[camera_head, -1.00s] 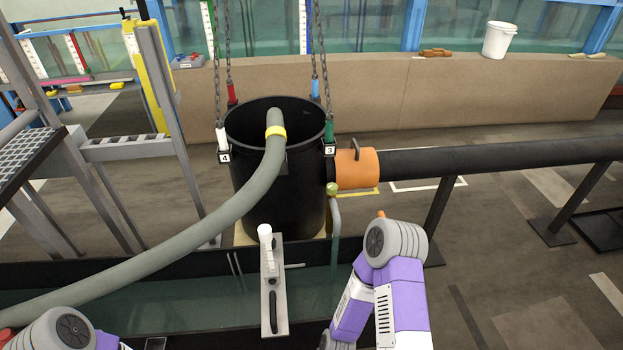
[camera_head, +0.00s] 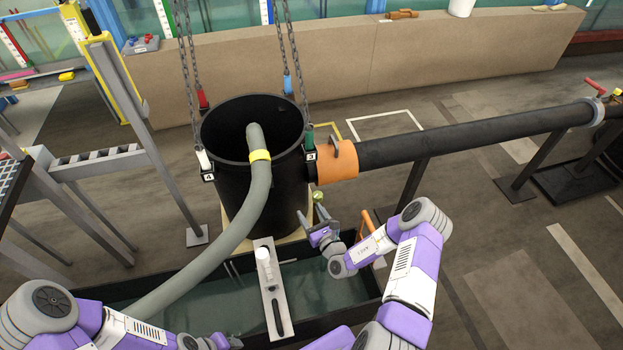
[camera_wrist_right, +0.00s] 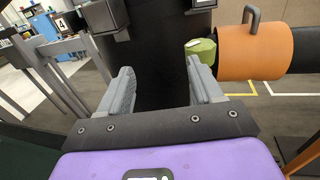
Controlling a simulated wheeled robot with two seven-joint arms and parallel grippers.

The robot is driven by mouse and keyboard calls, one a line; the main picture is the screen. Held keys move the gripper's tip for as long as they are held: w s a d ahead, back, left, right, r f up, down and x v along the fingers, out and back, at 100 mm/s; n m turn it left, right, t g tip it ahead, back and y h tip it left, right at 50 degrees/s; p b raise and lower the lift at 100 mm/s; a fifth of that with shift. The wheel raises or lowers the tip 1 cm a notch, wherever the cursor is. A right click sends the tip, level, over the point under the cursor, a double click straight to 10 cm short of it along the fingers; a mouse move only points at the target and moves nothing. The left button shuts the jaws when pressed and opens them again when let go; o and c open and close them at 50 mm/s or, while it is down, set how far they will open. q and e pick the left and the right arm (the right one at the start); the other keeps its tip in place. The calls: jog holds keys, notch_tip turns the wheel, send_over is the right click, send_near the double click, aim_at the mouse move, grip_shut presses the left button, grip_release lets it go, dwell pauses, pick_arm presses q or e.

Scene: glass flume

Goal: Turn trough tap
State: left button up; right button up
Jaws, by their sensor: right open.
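A small green rounded fitting, which looks like the trough tap (camera_head: 318,196), sits under the orange collar, beside the black barrel. It also shows in the right wrist view (camera_wrist_right: 202,50), just beyond the right-hand finger. My right gripper (camera_head: 315,213) is open and empty, close below the green fitting and in front of the barrel. In the right wrist view, the gap between its fingers (camera_wrist_right: 160,72) faces the barrel's dark wall, with the fitting outside that gap. I cannot tell whether a finger touches it. My left gripper (camera_head: 222,342) is partly cut off at the bottom edge.
The black barrel (camera_head: 246,180) hangs on chains, with a grey hose (camera_head: 225,235) running into it. A black pipe (camera_head: 470,134) with an orange collar (camera_head: 336,163) runs right. The trough (camera_head: 335,291) lies below. An orange bar (camera_head: 368,221) stands close right of the gripper.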

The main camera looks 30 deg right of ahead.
aim_at(316, 192)
jog(key=d+m+h, duration=0.1)
jog(key=d, duration=0.1)
jog(key=d+h, duration=0.2)
jog(key=shift+w+d+r+m, duration=0.1)
jog(key=shift+w+r+m, duration=0.1)
jog(key=shift+m, duration=0.2)
jog(key=w, duration=0.2)
jog(key=w+d, duration=0.1)
jog(key=w, duration=0.2)
jog(key=shift+w+d+b, duration=0.2)
jog(key=shift+w+b, duration=0.1)
jog(key=shift+w+d, duration=0.15)
jog(key=shift+w, duration=0.6)
jog(key=c, duration=0.9)
jog(key=shift+c, duration=0.2)
jog(key=shift+y, duration=0.3)
